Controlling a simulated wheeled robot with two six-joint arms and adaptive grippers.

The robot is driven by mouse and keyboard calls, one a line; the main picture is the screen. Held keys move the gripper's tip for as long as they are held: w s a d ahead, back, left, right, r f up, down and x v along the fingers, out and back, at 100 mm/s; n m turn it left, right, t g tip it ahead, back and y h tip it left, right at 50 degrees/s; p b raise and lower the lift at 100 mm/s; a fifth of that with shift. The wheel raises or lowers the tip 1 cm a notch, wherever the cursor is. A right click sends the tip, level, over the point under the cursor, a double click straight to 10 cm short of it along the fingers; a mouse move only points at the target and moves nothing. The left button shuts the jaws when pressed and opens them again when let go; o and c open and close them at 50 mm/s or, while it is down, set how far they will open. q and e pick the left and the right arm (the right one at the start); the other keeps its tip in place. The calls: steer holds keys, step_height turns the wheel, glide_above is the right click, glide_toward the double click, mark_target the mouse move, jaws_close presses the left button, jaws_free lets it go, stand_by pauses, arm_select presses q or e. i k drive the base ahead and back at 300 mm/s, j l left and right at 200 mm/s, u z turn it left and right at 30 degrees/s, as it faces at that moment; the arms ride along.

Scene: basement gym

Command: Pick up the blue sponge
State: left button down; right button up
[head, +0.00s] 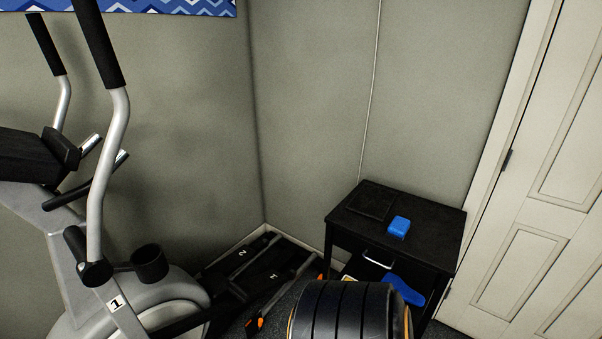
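A small blue block that looks like the blue sponge (399,227) lies on the top of a small black table (440,222) in the corner. It sits right of a flat dark panel or item on the same top. A second blue thing (404,289), flatter and longer, shows lower down at the front of the table, near a light curved handle; its exact support is unclear. Neither of my grippers is in view.
A grey exercise machine (115,180) fills the left side. A large ribbed black rounded object (345,312) stands in front of the table and hides part of it. A white panelled door (550,190) is on the right. Dark numbered items (268,268) lie in the corner.

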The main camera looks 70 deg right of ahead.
mark_target(398, 228)
steer(key=z, duration=3.15)
